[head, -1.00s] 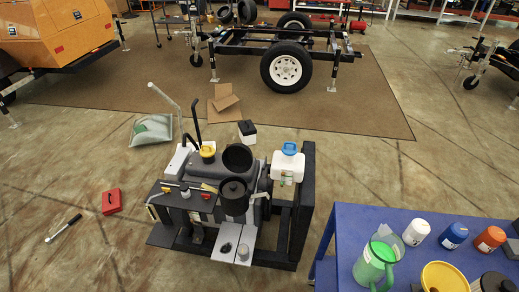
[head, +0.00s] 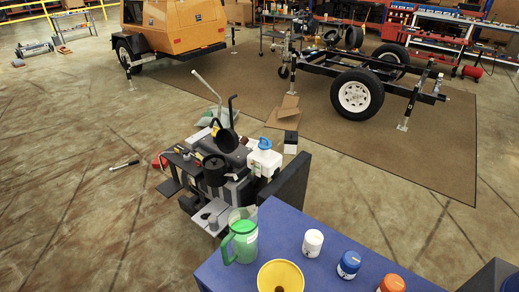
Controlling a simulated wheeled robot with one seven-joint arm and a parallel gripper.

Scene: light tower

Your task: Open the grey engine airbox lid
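The engine (head: 225,165) stands on the floor left of the picture's middle, beyond a blue table. A dark cylindrical housing (head: 214,170) with a round top sits on its near side. A black round disc (head: 227,140) stands tilted just behind it. I cannot tell at this size which part is the grey airbox lid, or whether it is open or shut. My gripper is not in view.
The blue table (head: 278,225) fills the bottom middle, with a green jug (head: 240,242), a yellow funnel (head: 281,277) and several bottles on it. A black upright panel (head: 287,183) stands right of the engine. The floor left of the engine is mostly open.

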